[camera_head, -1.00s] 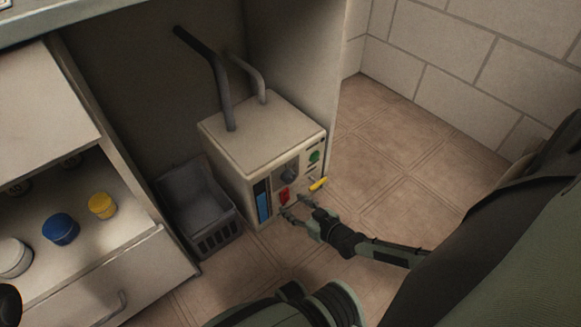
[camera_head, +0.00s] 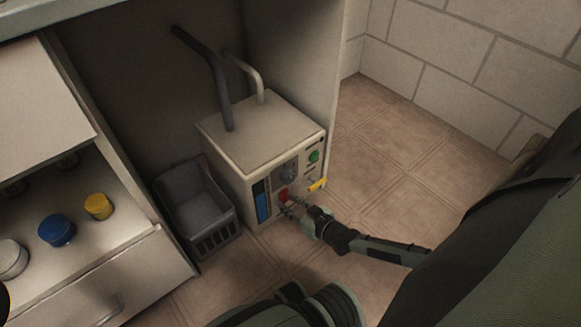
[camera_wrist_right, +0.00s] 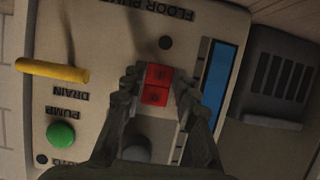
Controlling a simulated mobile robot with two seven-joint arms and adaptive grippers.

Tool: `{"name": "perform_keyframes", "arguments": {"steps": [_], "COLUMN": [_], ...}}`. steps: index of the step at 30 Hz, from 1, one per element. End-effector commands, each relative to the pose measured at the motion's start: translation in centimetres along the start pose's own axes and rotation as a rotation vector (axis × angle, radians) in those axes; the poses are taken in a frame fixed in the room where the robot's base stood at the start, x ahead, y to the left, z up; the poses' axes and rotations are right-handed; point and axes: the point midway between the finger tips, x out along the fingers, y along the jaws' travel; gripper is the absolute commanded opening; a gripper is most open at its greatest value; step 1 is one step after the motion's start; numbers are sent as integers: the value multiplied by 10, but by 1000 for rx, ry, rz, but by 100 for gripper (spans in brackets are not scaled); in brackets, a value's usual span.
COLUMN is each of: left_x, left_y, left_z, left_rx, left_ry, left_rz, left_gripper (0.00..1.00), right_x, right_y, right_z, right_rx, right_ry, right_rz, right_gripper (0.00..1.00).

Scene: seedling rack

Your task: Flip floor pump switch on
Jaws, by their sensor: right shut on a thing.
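The floor pump (camera_head: 262,140) is a beige box on the floor inside the open bay. Its front panel carries a red rocker switch (camera_head: 283,195), which also shows in the wrist view (camera_wrist_right: 157,84). My right gripper (camera_head: 291,206) is at the panel. In the wrist view its fingers (camera_wrist_right: 158,80) are on both sides of the red switch and shut on it. Which way the rocker is tipped I cannot tell. My left gripper is not in view.
Near the switch are a yellow drain lever (camera_head: 318,185), a green button (camera_head: 314,156), a grey knob (camera_head: 289,172) and a blue gauge (camera_head: 262,206). A grey basket (camera_head: 215,235) stands left of the pump. Floor tiles (camera_head: 400,170) to the right are clear.

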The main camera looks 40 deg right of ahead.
Motion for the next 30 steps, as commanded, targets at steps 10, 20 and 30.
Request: {"name": "perform_keyframes", "arguments": {"steps": [10,20,30], "left_x": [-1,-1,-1], "left_y": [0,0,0], "left_z": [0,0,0], "left_rx": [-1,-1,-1], "left_ry": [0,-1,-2], "left_rz": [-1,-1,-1], "left_gripper": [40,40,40], "right_x": [6,5,5], "right_y": [4,2,2], "right_z": [6,6,6], "right_rx": [-1,-1,0], "right_ry": [187,250,250], "right_rz": [12,2,1], "right_gripper": [0,0,46]}}
